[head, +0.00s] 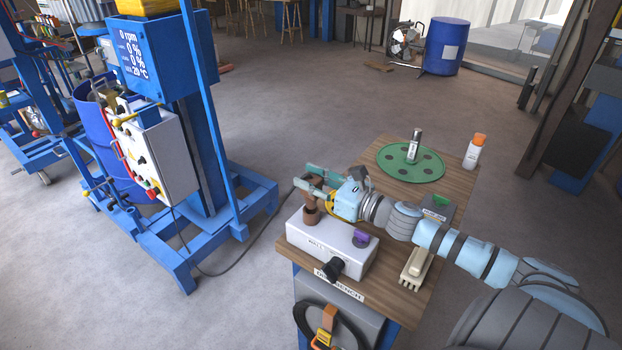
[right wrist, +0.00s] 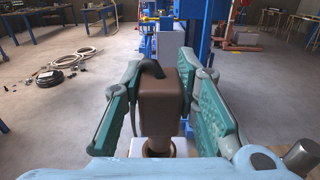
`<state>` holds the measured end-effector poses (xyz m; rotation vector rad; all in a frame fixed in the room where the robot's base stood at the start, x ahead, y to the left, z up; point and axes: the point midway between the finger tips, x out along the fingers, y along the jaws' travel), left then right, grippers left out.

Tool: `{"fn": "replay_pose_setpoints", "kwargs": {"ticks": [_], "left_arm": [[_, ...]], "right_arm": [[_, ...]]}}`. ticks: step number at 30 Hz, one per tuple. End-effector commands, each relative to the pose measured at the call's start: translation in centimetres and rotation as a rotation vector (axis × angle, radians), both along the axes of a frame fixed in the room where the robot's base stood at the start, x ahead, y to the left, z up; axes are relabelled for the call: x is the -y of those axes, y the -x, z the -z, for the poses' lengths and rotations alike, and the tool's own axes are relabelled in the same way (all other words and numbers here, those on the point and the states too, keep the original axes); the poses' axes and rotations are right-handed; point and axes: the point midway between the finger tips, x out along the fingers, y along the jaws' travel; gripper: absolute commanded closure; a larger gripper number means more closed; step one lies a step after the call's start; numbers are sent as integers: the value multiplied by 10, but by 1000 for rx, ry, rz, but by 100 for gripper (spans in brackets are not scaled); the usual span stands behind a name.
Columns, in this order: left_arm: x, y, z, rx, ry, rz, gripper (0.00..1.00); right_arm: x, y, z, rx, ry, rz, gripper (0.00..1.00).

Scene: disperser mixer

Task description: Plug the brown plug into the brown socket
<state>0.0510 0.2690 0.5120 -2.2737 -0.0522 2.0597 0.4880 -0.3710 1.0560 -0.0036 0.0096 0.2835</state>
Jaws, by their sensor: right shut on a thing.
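My right gripper (head: 314,185) reaches in from the right over the grey-white socket box and is shut on the brown plug (head: 317,182). In the right wrist view the brown plug (right wrist: 158,103) stands upright between the teal fingers (right wrist: 162,95), with a dark cable bending out of its top. The brown socket (head: 311,214) rises from the far left part of the box top, directly below the plug. The fingers and plug partly hide the joint, so I cannot tell whether the plug is seated or just above. My left gripper is not in view.
On the wooden bench (head: 383,268) are a green disc (head: 395,170), a bottle (head: 474,152) and a beige block (head: 415,268). The blue mixer (head: 200,130) stands left; a cable (head: 235,265) crosses the floor.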

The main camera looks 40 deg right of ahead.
Motion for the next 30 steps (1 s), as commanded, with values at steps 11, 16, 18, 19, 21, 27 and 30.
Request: {"fn": "replay_pose_setpoints", "kwargs": {"ticks": [11, 16, 18, 19, 21, 27, 30], "left_arm": [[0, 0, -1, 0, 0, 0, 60], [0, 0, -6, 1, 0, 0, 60], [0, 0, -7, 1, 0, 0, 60], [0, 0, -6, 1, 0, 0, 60], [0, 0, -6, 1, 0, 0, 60], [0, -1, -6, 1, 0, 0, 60], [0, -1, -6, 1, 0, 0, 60]], "right_arm": [[0, 0, -1, 1, 0, 0, 100], [0, 0, -3, 1, -1, 0, 100], [0, 0, -2, 1, 0, 0, 100], [0, 0, -2, 1, 0, 0, 100], [0, 0, -2, 1, 0, 0, 100], [0, 0, -1, 1, 0, 0, 100], [0, 0, -2, 0, 0, 0, 100]]}}
